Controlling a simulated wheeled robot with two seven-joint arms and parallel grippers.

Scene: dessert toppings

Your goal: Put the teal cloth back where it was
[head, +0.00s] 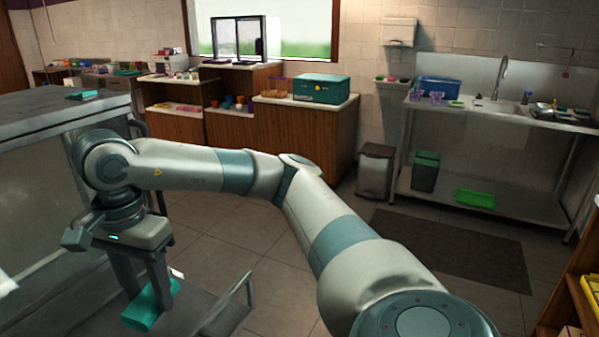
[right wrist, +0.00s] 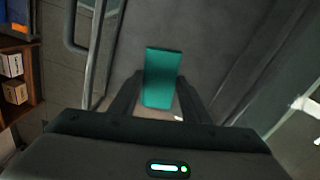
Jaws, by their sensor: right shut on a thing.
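A folded teal cloth (head: 143,312) hangs between the fingers of my right gripper (head: 148,296) at the lower left of the head view. In the right wrist view the cloth (right wrist: 163,75) sticks out beyond the two dark fingers, and the gripper (right wrist: 160,98) is shut on it. The cloth is over a grey metal surface (head: 75,317); I cannot tell whether it touches. A second teal cloth-like piece (head: 82,95) lies on the grey top of the tall cabinet at the left. My left gripper is not in view.
The tall grey cabinet (head: 45,115) stands close to my right arm. A metal handle (head: 232,292) rises beside the grey surface. A wooden counter with a teal box (head: 321,88) and a sink bench (head: 490,109) stand at the back. The tiled floor between is mostly clear.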

